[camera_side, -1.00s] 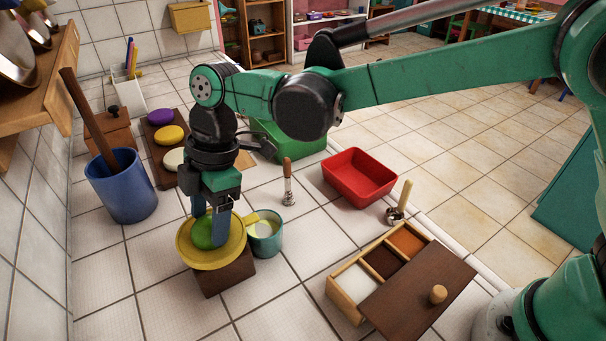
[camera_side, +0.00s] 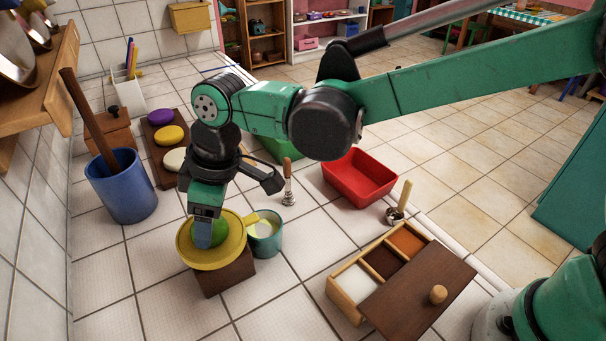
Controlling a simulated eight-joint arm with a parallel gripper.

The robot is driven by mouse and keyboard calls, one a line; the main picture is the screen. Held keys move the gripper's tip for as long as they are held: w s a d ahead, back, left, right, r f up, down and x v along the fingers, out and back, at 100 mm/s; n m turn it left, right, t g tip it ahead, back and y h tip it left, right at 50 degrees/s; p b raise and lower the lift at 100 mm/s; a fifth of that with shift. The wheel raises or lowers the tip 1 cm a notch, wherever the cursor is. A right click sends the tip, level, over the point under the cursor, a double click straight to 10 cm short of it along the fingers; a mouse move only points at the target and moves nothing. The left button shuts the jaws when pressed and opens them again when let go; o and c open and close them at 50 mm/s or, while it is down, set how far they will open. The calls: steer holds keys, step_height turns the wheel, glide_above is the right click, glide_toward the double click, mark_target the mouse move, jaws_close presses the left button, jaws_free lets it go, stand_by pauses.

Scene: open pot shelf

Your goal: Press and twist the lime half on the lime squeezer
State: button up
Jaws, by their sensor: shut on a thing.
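The green lime half (camera_side: 220,229) sits in the middle of the yellow squeezer (camera_side: 233,254), a round dish with a spout. The squeezer rests on a dark wooden block (camera_side: 229,277). My gripper (camera_side: 208,238) points down from above and is shut on the lime half. The near finger covers part of the lime. A teal cup (camera_side: 265,243) with pale contents stands right of the squeezer, under its spout.
A blue pot (camera_side: 124,190) with a wooden stick stands at the left. A wooden compartment box (camera_side: 390,270) with a dark lid is at front right.

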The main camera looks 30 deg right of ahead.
steer(key=shift+f, duration=0.1)
steer(key=n+g, duration=0.1)
steer(key=n, duration=0.2)
steer(key=n+g, duration=0.1)
steer(key=n, duration=0.4)
steer(key=shift+y, duration=0.3)
steer(key=shift+r, duration=3.15)
